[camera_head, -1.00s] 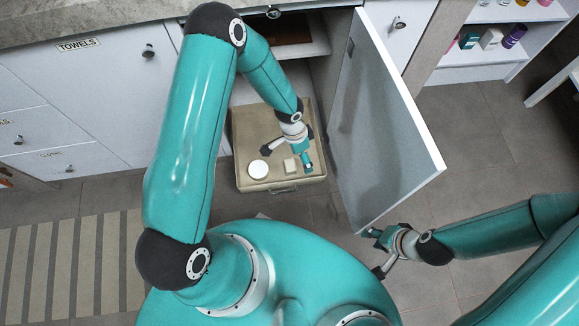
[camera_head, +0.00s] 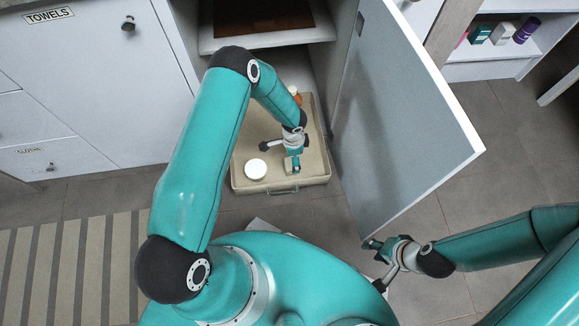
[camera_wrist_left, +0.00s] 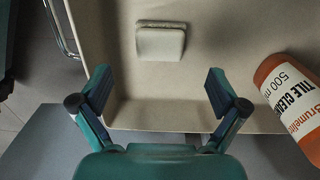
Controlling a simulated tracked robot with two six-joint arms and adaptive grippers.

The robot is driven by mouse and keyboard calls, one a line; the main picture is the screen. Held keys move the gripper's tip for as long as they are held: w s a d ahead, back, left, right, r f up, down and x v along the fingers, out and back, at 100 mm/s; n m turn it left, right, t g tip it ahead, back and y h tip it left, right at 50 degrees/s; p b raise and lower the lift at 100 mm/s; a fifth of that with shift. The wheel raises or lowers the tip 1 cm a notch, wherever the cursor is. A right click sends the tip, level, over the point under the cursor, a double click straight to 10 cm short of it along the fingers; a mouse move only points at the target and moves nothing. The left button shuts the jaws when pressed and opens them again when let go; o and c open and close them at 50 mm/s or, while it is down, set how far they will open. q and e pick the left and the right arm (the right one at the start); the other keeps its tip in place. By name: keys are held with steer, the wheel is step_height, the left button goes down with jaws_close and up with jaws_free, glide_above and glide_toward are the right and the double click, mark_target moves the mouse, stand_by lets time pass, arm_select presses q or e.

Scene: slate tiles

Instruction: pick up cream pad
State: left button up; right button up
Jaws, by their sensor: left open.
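The cream pad (camera_wrist_left: 160,43) is a small pale block lying flat on the floor of a beige tray (camera_wrist_left: 112,100). In the head view the pad (camera_head: 288,167) is partly covered by a finger of my left gripper (camera_head: 281,157). In the left wrist view my left gripper (camera_wrist_left: 159,84) is open and empty, its fingers spread wide. The pad is ahead of the fingertips, roughly centred between them and apart from them. My right gripper (camera_head: 376,264) is open and empty near the lower edge of the cabinet door.
A white round thing (camera_head: 256,169) lies in the tray left of the pad. An orange tile cleaner bottle (camera_wrist_left: 290,105) is at the right in the left wrist view. The open cabinet door (camera_head: 400,120) stands right of the tray. Tiled floor beyond it is clear.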

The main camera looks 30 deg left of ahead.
arm_select(q)
steer(key=shift+s+a+f+b, duration=0.15)
steer(key=shift+f+b, duration=0.45)
steer(key=shift+f, duration=0.95)
steer(key=shift+s+a+f+b, duration=0.15)
steer(key=shift+f+b, duration=0.4)
steer(key=shift+f, duration=1)
steer(key=shift+r, duration=0.1)
steer(key=c, duration=1)
steer(key=shift+c, duration=0.2)
step_height(320, 180, up, 20)
steer(key=p, duration=0.6)
